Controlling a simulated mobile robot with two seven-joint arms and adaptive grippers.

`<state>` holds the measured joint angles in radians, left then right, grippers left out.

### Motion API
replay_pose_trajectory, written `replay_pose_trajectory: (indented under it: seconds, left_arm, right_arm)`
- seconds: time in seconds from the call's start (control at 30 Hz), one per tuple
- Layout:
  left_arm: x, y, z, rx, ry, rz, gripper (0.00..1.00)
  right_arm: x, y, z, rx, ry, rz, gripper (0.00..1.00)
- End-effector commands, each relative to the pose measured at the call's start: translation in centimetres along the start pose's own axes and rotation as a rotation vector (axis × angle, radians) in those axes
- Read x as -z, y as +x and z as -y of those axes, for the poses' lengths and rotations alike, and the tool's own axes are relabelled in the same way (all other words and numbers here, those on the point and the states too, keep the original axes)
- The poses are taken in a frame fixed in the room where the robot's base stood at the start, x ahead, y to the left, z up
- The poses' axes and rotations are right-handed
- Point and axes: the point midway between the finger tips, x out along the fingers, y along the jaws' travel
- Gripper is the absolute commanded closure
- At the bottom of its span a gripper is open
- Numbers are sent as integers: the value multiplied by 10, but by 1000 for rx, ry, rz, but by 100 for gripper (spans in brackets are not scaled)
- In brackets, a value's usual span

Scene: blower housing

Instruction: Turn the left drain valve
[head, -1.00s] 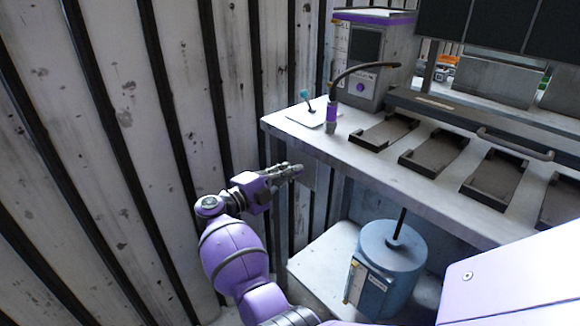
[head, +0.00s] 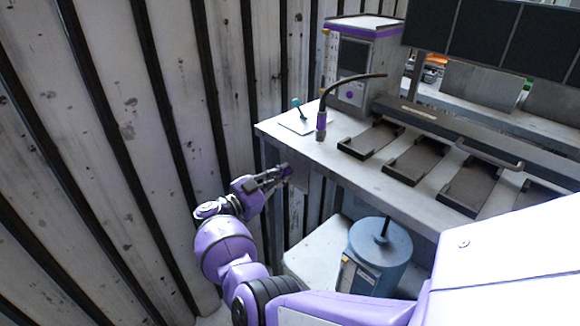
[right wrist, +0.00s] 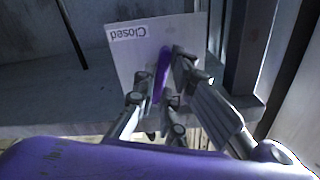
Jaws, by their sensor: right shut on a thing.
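A purple valve handle (right wrist: 162,72) stands in front of a pale plate (right wrist: 125,62) in the right wrist view. The plate has a label reading "Closed", seen upside down. My right gripper (right wrist: 160,88) has its fingers on either side of the handle and is shut on it. In the head view my right gripper (head: 284,174) is below the left end of the workbench, near its front leg. The handle is too small and covered to make out there. My left gripper is not in view.
The workbench (head: 330,160) runs to the right above the gripper, with dark trays (head: 415,160) and a purple-banded box (head: 350,75) on it. A ribbed wall (head: 90,150) closes the left side.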

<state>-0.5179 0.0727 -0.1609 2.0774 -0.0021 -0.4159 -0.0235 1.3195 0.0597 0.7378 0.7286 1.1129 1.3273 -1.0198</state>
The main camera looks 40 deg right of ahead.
Motion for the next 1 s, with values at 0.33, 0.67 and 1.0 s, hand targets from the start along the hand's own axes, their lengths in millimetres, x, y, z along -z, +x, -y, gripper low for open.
replay_pose_trajectory:
  seconds: [0.33,0.67,1.0]
  left_arm:
    - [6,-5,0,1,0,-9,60]
    - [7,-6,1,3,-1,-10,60]
    - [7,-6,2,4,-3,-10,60]
  right_arm:
    - [0,-1,0,-1,-136,2,100]
    - [-1,-1,0,-1,-160,2,100]
    - [-1,-1,0,-1,-158,2,74]
